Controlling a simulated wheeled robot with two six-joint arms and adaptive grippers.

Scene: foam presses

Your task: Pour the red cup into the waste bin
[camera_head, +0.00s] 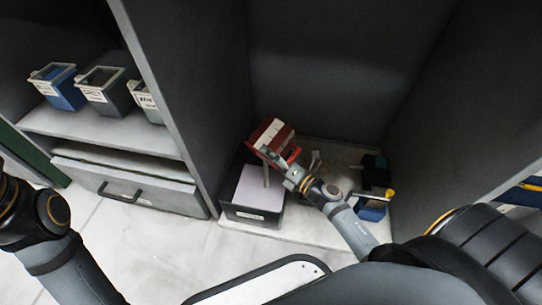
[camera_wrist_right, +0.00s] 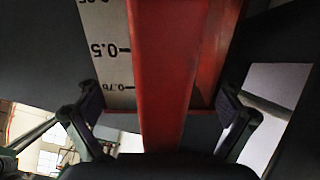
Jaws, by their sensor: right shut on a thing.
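The red cup (camera_head: 264,133) is up in the air in the head view, tilted, above the back part of a dark open bin (camera_head: 252,216) with a pale inside. My right gripper (camera_head: 284,163) is shut on the red cup. In the right wrist view the red cup (camera_wrist_right: 163,70) fills the middle between the two fingers (camera_wrist_right: 160,115), its handle toward the camera and a white scale with black numbers beside it. The cup's contents cannot be seen. My left arm shows at the left edge of the head view; its gripper is out of view.
A blue cup (camera_head: 66,94) and two grey cups (camera_head: 107,100) stand on a shelf at left, above a drawer (camera_head: 130,188). A dark upright panel (camera_head: 178,100) divides shelf and bin bay. A blue and black item with yellow (camera_head: 372,211) stands right of my right arm.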

